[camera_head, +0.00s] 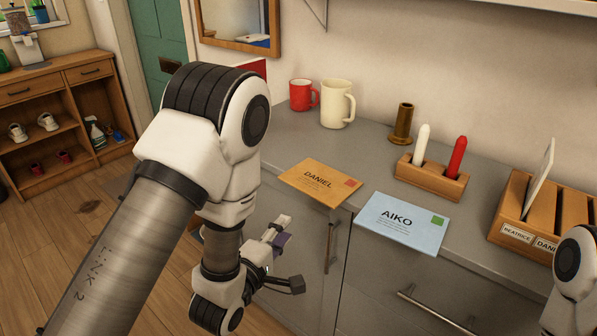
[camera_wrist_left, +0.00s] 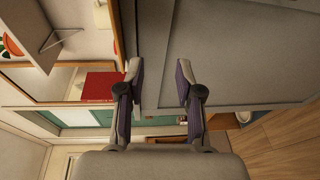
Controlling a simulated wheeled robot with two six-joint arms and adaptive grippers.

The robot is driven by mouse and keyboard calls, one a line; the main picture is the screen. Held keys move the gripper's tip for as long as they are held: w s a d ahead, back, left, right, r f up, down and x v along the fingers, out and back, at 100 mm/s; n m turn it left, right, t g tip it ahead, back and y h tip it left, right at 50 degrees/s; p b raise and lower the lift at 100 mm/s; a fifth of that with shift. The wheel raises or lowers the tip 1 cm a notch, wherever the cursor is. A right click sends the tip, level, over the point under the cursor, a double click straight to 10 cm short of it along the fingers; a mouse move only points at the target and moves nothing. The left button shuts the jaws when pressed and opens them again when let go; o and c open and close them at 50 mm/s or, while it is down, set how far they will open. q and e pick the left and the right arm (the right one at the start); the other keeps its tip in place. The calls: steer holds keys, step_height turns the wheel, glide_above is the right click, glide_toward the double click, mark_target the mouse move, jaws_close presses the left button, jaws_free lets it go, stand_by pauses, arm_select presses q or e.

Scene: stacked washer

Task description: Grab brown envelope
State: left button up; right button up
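The brown envelope (camera_head: 319,184), printed DANIEL with a red stamp mark, lies flat on the grey counter near its front edge. A light blue envelope (camera_head: 401,222) printed AIKO lies to its right. My left gripper (camera_head: 290,253) is in front of the counter and below its top, apart from the brown envelope. Its two fingers are spread and empty; they also show in the left wrist view (camera_wrist_left: 158,74). I cannot make out the brown envelope in that view. Only part of my right arm shows at the right edge; its gripper is out of view.
A red mug (camera_head: 302,95) and a cream mug (camera_head: 337,103) stand behind the brown envelope. A wooden holder (camera_head: 431,180) with white and red sticks and a brass-coloured cylinder (camera_head: 402,124) stand farther right. A named wooden sorter (camera_head: 518,214) holds one pale card (camera_head: 539,178).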

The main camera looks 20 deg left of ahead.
arm_select(q)
steer(key=t, duration=0.1)
glide_toward(300, 190)
steer(key=w+f, duration=0.1)
steer(key=w, duration=0.2)
steer(key=r, duration=0.1)
steer(key=shift+h, duration=0.3)
steer(key=w, duration=0.5)
steer(key=w+d, duration=0.1)
steer(key=w, duration=0.1)
steer(key=shift+w+d+f+p, duration=0.1)
steer(key=shift+w+f+p, duration=0.15)
steer(key=shift+p, duration=0.1)
steer(key=shift+r, duration=0.1)
jaws_close()
